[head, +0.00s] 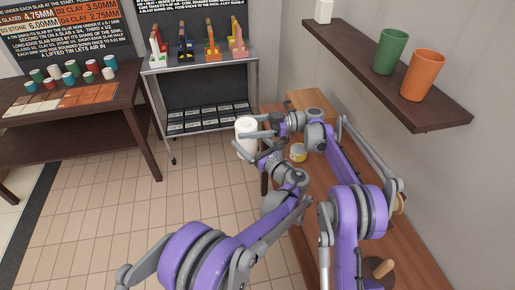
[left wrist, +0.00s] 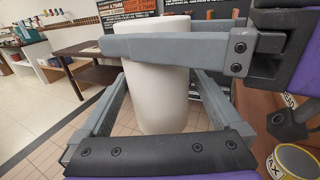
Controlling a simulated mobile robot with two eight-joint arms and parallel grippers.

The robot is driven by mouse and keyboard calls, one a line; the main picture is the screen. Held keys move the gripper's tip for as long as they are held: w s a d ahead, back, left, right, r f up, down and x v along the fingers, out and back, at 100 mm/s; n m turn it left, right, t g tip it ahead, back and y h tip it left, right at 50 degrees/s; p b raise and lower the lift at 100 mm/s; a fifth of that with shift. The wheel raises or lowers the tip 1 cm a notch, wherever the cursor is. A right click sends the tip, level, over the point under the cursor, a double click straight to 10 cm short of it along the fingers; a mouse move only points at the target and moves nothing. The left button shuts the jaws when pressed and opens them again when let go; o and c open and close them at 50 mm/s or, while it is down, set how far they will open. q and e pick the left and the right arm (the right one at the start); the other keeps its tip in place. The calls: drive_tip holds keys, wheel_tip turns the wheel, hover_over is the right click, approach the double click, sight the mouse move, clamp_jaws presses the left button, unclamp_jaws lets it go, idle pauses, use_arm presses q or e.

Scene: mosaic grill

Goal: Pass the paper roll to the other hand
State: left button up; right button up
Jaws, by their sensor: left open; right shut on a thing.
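The white paper roll (head: 246,143) is held upright above the floor, left of the wooden counter. My right gripper (head: 249,132) is shut on its upper part. My left gripper (head: 256,155) is open just below, close to the roll's lower part; its fingertips are partly hidden in the head view. In the left wrist view, the roll (left wrist: 155,75) stands between the spread left fingers (left wrist: 160,105). A grey finger of my right gripper (left wrist: 180,47) crosses in front of its upper part. I cannot tell whether the left fingers touch the roll.
A yellow-and-white can (head: 297,152) stands on the wooden counter (head: 345,240). A dark wall shelf (head: 440,105) holds a green cup (head: 390,52) and an orange cup (head: 422,75). A metal rack (head: 205,68) and a dark table (head: 95,95) stand farther back. Tiled floor is clear at left.

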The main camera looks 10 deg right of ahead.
use_arm(q)
drive_tip(key=shift+w+a, duration=0.3)
drive_tip(key=shift+w, duration=0.25)
drive_tip(key=c, duration=1.1)
drive_tip(key=shift+c, duration=0.8)
use_arm(e)
drive_tip(key=o, duration=1.3)
drive_tip(key=shift+c, duration=0.2)
